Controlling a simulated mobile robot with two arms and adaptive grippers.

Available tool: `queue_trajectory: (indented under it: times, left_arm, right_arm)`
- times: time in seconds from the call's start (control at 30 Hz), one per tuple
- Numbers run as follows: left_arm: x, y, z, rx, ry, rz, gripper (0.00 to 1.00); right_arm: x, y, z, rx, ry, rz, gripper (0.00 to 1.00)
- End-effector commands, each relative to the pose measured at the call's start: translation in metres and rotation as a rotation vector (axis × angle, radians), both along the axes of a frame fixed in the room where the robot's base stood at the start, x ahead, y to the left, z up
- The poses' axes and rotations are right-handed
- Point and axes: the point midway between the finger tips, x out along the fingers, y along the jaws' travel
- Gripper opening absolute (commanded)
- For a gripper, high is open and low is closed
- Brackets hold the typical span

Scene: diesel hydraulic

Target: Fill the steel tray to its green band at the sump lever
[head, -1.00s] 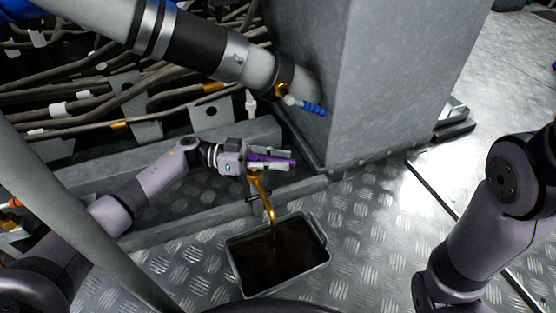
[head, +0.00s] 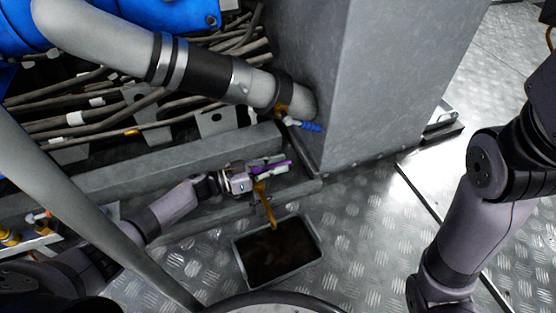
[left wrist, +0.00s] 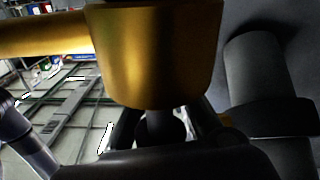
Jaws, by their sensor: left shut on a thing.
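The steel tray (head: 319,250) lies on the checker-plate floor with dark brown liquid (head: 278,256) across its inside. I cannot make out a green band. A brass-coloured spout (head: 262,190) stands above the tray's far edge, and an amber stream (head: 270,214) runs down from it into the tray. My left gripper (head: 268,171) is shut on the purple lever (head: 277,165) just above the spout. In the left wrist view a large brass part (left wrist: 155,55) fills the top middle and hides most of the jaws. My right gripper is outside the frames; only my right arm shows.
A grey box-shaped housing (head: 390,80) stands behind the tray, with a blue-handled valve (head: 311,126) at its left side. A thick grey pipe (head: 100,40) crosses the upper left over cables. Bare floor (head: 370,230) lies right of the tray.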

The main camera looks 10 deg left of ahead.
Motion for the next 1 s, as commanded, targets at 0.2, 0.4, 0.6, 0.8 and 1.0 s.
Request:
queue_trajectory:
  times: [0.2,0.4,0.6,0.8,1.0]
  left_arm:
    - [0.0029,0.0033,-0.0002,0.001,0.003,0.056,0.00]
    - [0.0043,0.0044,-0.0014,0.002,0.002,0.068,0.00]
    - [0.0048,0.0048,-0.0014,0.002,0.003,0.069,0.00]
    - [0.0050,0.0052,-0.0012,0.003,0.003,0.070,0.24]
    - [0.0043,0.0038,-0.0007,0.001,0.002,0.066,0.35]
  right_arm:
    - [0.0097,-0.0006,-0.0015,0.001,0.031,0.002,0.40]
    - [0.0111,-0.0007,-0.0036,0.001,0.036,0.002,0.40]
    - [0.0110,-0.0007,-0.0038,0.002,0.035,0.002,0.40]
    - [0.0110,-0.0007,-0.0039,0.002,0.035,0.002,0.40]
    - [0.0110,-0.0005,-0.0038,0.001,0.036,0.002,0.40]
